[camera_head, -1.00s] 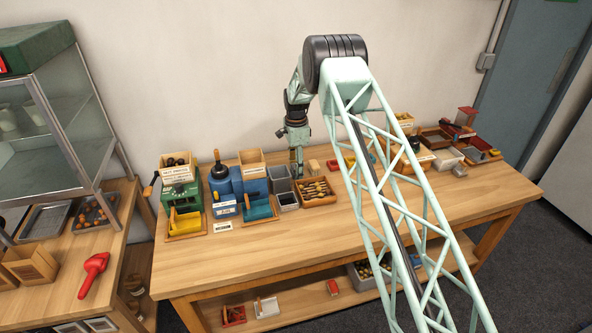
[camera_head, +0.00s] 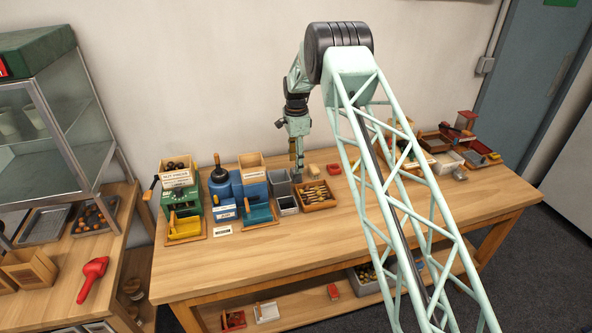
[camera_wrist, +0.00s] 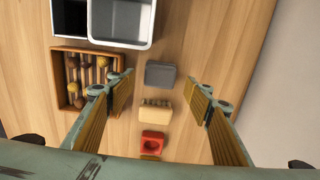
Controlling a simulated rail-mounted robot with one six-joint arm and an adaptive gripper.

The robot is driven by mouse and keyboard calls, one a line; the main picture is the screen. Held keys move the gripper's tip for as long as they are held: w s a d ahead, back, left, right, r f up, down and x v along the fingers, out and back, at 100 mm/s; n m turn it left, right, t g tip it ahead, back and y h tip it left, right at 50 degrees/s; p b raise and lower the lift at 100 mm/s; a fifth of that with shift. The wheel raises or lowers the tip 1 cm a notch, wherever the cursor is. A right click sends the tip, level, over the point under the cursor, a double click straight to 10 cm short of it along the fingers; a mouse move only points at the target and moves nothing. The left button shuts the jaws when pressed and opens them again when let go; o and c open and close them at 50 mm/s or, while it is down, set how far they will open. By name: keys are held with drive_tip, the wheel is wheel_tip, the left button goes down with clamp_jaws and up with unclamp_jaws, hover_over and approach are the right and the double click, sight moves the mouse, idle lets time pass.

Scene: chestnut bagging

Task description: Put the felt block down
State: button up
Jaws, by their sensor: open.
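A dark grey block (camera_wrist: 160,74), which looks like the felt block, lies on the table in the wrist view. It is between the lines of my open fingers and apart from both. My gripper (camera_wrist: 159,84) is open and empty, its yellow-padded fingers spread wide. In the head view my gripper (camera_head: 296,167) points down over the table, just right of the grey bins; the block is hard to make out there.
A tan ridged block (camera_wrist: 155,115) and a red block (camera_wrist: 152,143) lie in line with the grey one. A wooden tray of tools (camera_wrist: 72,78) and a pale-rimmed bin (camera_wrist: 122,20) stand close by. The front table (camera_head: 300,245) is clear.

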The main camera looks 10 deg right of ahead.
wheel_tip(320, 180, up, 6)
idle(0.5)
drive_tip(key=shift+r, duration=0.15)
idle(0.6)
